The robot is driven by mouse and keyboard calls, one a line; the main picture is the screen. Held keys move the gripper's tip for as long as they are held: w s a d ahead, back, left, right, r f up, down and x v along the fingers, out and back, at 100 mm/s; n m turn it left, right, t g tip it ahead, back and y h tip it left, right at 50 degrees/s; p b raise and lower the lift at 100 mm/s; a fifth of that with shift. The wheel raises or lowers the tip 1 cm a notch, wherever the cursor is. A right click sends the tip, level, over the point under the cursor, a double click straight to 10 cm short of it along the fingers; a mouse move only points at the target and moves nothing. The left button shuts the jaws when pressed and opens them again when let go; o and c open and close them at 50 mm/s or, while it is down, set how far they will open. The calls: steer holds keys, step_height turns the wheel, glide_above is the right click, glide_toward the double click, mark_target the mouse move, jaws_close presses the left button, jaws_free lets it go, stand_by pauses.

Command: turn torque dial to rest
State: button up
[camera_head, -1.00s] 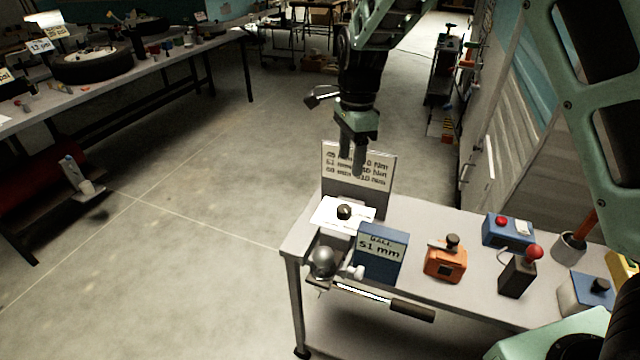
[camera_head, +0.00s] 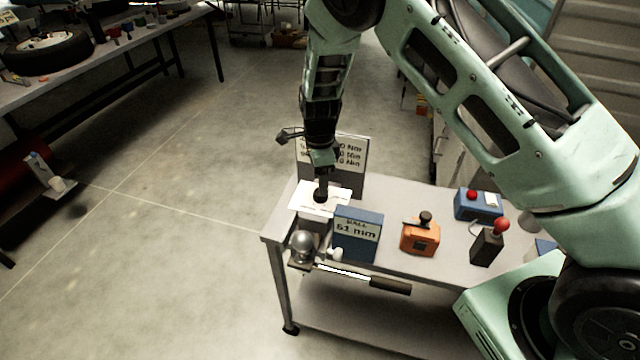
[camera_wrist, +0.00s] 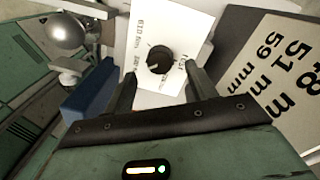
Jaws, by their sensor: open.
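The torque dial is a small black knob (camera_wrist: 160,60) on a white panel with printed marks around it. In the wrist view it sits ahead of and between the open fingers of my gripper (camera_wrist: 160,88). Some of the print on the panel (camera_wrist: 180,22) is readable, including "REST" to the right of the knob. In the head view my gripper (camera_head: 321,182) points down over the dial (camera_head: 320,196) at the table's back left, and its fingers partly hide it. I cannot tell whether the fingers touch the knob.
A sign board with torque values (camera_head: 352,152) stands right behind the dial. A blue box labelled "BALL 51 mm" (camera_head: 357,247), a metal ball (camera_head: 302,243) and a bar with a dark handle (camera_head: 390,285) are in front. An orange device (camera_head: 420,238) stands to the right.

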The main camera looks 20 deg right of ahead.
steer(key=shift+s+f+p, duration=0.1)
steer(key=shift+f+p, duration=0.2)
steer(key=shift+f, duration=1.5)
steer(key=c, duration=1)
